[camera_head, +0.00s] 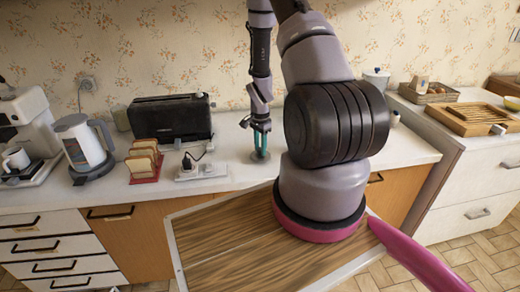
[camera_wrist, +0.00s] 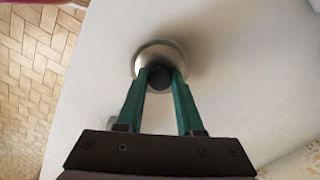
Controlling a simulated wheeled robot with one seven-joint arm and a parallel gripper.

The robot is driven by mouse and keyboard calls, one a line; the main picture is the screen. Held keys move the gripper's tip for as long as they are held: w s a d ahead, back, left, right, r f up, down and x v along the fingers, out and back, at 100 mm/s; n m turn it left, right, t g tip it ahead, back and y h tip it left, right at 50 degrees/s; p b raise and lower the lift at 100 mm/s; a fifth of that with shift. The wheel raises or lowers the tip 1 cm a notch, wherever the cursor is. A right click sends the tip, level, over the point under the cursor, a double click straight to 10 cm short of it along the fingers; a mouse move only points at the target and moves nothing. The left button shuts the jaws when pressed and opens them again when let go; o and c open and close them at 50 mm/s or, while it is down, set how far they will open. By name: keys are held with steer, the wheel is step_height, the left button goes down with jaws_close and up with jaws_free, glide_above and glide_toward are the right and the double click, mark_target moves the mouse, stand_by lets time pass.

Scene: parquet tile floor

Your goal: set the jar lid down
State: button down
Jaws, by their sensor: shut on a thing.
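The jar lid (camera_wrist: 151,52) is a round, pale metallic disc with a dark knob in its middle. My gripper (camera_wrist: 161,78) has two green fingers shut on that knob, and the lid shows beyond the fingertips.
Left of my gripper are a power strip (camera_head: 201,171), toast slices in a rack (camera_head: 143,161), a black toaster (camera_head: 170,118), a kettle (camera_head: 82,144) and a coffee machine (camera_head: 27,125). A white pot (camera_head: 376,79) stands at the back right. Counter around the lid is clear.

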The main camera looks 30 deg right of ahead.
steer(key=shift+f, duration=0.3)
steer(key=c, duration=0.5)
jaws_free()
steer(key=shift+f, duration=0.1)
steer(key=shift+c, duration=0.2)
